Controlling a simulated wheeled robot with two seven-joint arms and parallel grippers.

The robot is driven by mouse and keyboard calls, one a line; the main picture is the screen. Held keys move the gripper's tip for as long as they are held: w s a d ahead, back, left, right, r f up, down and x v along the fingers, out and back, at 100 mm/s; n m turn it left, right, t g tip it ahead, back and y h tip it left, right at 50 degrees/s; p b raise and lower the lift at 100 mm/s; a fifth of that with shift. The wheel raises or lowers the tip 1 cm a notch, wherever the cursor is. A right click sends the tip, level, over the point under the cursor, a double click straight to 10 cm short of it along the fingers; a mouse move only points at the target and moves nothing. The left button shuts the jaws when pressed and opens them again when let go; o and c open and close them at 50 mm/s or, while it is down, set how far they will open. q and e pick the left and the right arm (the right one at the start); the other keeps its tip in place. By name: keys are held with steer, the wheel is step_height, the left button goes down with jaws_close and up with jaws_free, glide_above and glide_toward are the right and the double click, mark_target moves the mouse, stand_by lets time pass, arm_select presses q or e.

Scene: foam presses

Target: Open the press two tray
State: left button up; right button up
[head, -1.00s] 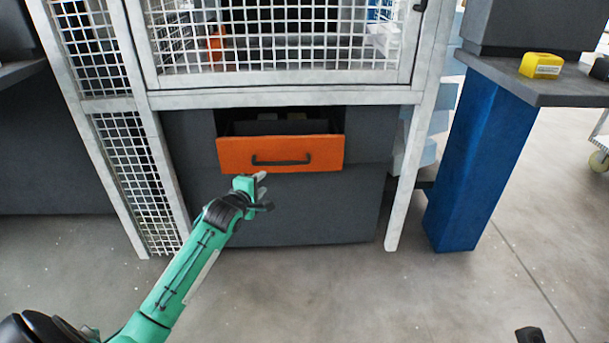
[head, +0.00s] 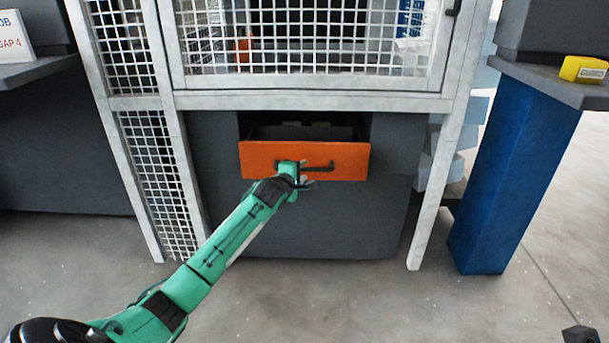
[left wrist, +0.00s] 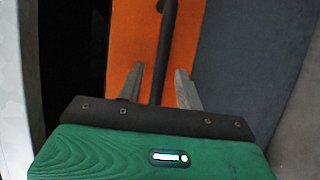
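The press tray is a drawer with an orange front (head: 345,160) and a black bar handle (head: 322,168). It stands partly pulled out of the dark grey cabinet under the cage, and its dark inside shows behind the front. My left gripper (head: 303,176) is at the left part of the handle. In the left wrist view the two grey fingers of the left gripper (left wrist: 160,80) are apart. The black handle (left wrist: 166,45) runs between them, with a gap on either side. A dark piece at the lower right edge of the head view may be my right gripper; its fingers cannot be made out.
A white mesh cage (head: 310,103) frames the cabinet (head: 300,225), with a slanted post on each side. A blue pedestal (head: 513,175) stands at the right under a grey shelf with a yellow box (head: 583,69). The floor in front is clear.

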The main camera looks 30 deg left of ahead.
arm_select(q)
steer(key=shift+b+x, duration=0.3)
steer(key=shift+x, duration=0.9)
jaws_close()
